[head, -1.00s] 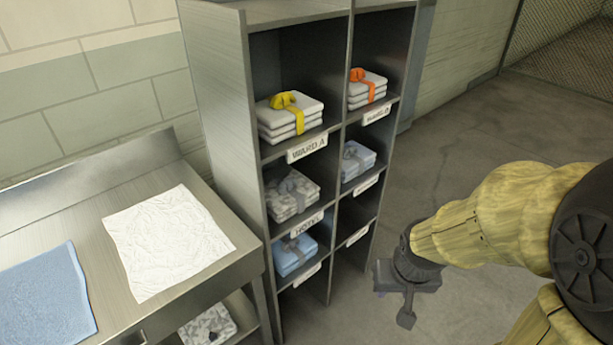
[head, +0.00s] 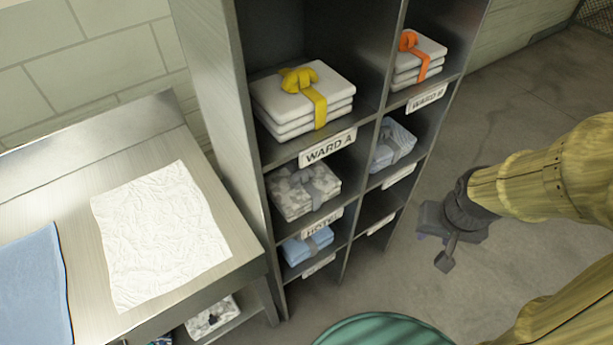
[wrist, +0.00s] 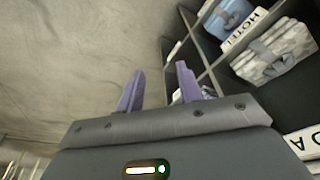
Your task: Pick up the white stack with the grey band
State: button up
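No plain white stack with a grey band shows. The closest match is a white-and-grey patterned stack (head: 296,197) with a grey band, in the left column below the WARD A shelf; it also shows in the wrist view (wrist: 270,62). A pale blue-white striped stack (head: 388,155) with a greyish band sits in the right column. My gripper (wrist: 160,85) is open and empty, its two purple fingers apart over the floor. In the head view my gripper (head: 436,250) hangs to the right of the shelf unit, clear of the stacks.
The shelf unit (head: 212,75) has narrow compartments with dividers. White stacks with yellow (head: 305,105) and orange (head: 418,62) bands sit above; a blue stack (head: 300,250) is below. A metal table (head: 75,165) stands left. A green round object (head: 375,332) is at the bottom.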

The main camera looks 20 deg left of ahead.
jog(key=shift+o, duration=0.4)
jog(key=shift+s, duration=0.15)
